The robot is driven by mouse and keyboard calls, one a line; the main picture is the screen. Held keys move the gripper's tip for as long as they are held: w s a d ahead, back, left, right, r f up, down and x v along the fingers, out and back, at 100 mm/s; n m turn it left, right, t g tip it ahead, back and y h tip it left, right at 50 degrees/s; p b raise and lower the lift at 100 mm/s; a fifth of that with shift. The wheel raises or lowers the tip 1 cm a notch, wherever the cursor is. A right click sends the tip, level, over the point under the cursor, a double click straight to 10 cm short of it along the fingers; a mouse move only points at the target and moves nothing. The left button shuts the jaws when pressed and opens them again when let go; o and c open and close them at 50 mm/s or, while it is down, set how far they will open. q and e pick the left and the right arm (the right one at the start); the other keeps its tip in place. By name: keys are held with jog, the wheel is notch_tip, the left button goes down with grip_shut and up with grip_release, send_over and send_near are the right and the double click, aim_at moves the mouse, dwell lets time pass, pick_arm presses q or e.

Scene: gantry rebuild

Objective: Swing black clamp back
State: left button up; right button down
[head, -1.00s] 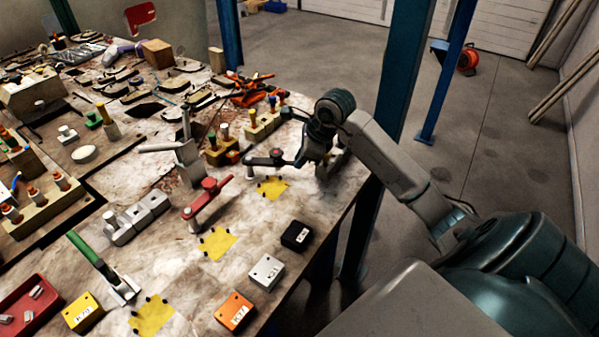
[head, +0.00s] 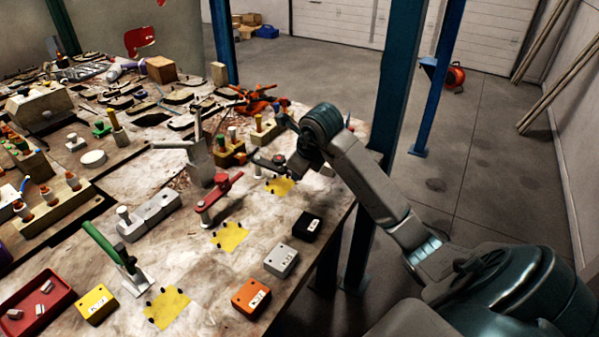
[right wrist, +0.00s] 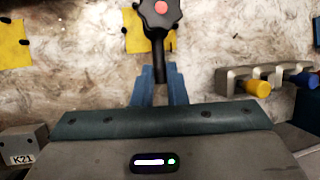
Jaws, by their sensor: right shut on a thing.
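The black clamp (head: 262,163) stands near the far right edge of the bench, behind a yellow patch (head: 280,187). Its black knob with a red centre (right wrist: 160,10) shows at the top of the right wrist view, and its dark bar (right wrist: 159,62) runs down from the knob. My right gripper (right wrist: 160,88) has its blue fingers on both sides of the bar's end and is shut on it. In the head view, my right gripper is mostly hidden behind my own wrist. My left gripper is not in view.
A red clamp (head: 219,196), a grey post clamp (head: 199,160) and a green-handled clamp (head: 108,245) stand nearby. Black (head: 306,226), grey (head: 281,260) and orange (head: 251,297) blocks line the bench edge.

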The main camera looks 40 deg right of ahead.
dwell(0.3)
jog(key=c, duration=1.5)
grip_release()
jog(key=shift+a, duration=0.15)
jog(key=shift+o, duration=0.2)
jog(key=shift+r, duration=0.1)
jog(key=shift+s+r, duration=0.1)
jog(key=shift+r, duration=0.05)
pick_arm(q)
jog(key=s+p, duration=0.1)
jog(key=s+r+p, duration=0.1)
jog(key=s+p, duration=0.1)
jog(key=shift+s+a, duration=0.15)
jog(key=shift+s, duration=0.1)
pick_arm(e)
jog(key=v, duration=1)
jog(key=shift+r, duration=0.25)
jog(key=shift+s+f, duration=0.1)
